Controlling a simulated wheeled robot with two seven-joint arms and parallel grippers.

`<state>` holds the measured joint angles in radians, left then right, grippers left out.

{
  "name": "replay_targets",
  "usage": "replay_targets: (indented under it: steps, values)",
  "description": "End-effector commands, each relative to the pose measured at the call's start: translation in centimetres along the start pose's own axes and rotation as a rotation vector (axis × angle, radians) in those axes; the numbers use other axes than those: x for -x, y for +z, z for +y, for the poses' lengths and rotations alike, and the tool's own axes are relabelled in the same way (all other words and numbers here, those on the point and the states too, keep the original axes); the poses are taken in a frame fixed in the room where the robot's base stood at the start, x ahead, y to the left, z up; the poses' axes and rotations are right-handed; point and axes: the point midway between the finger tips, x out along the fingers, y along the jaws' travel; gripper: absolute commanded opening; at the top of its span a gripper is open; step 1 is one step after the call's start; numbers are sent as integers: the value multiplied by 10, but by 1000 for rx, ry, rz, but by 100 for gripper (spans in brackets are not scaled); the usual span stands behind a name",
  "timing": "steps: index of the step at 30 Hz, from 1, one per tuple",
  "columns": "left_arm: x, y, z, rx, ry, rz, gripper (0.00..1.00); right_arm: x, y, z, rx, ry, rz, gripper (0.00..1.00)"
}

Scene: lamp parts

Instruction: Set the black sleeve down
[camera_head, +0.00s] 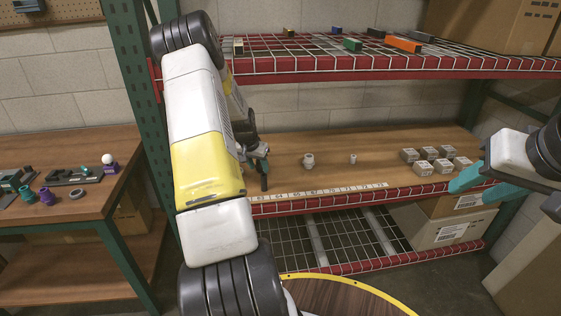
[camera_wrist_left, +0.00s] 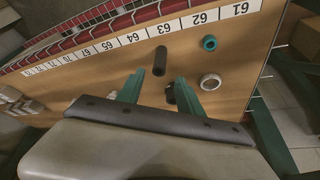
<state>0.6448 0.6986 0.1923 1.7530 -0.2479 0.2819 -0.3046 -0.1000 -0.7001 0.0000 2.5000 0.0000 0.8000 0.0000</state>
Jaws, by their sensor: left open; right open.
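The black sleeve (camera_wrist_left: 160,61) is on the wooden shelf board (camera_wrist_left: 236,70) near labels 63 and 64 in the left wrist view. In the head view a dark upright piece (camera_head: 264,182), which looks like the sleeve, shows at the board's front. My left gripper (camera_wrist_left: 159,76) is open, its teal fingers on either side of the line to the sleeve with a visible gap. In the head view the left gripper (camera_head: 257,158) is partly hidden by my own arm. My right gripper (camera_head: 467,178) is open and empty at the right end of the shelf.
A teal ring (camera_wrist_left: 209,43) and a whitish ring (camera_wrist_left: 210,82) lie near the sleeve. Pale fittings (camera_head: 308,160) and several small grey boxes (camera_head: 432,161) stand to the right. A number strip (camera_head: 320,191) runs along the front edge. A side table (camera_head: 110,180) holds other parts.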

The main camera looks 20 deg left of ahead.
Motion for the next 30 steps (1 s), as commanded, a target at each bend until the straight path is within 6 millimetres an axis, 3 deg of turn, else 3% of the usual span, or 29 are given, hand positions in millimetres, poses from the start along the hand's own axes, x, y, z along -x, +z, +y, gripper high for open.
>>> replay_targets:
  steps: [5,9,14,18,22,27,30]
  values:
    - [41,-13,20,-20,-5,9,43,0,0,0,0,0,0,43]
    - [118,-26,66,-47,-12,26,43,0,0,0,0,0,0,43]
    - [212,-14,126,-61,-7,51,43,0,0,0,0,0,0,43]
    - [284,17,174,-62,17,79,43,0,0,0,0,0,0,43]
    - [339,60,212,-58,57,110,43,0,0,0,0,0,0,43]
    - [385,122,246,-49,128,140,43,0,0,0,0,0,0,43]
    - [398,150,258,-45,165,148,43,0,0,0,0,0,0,43]
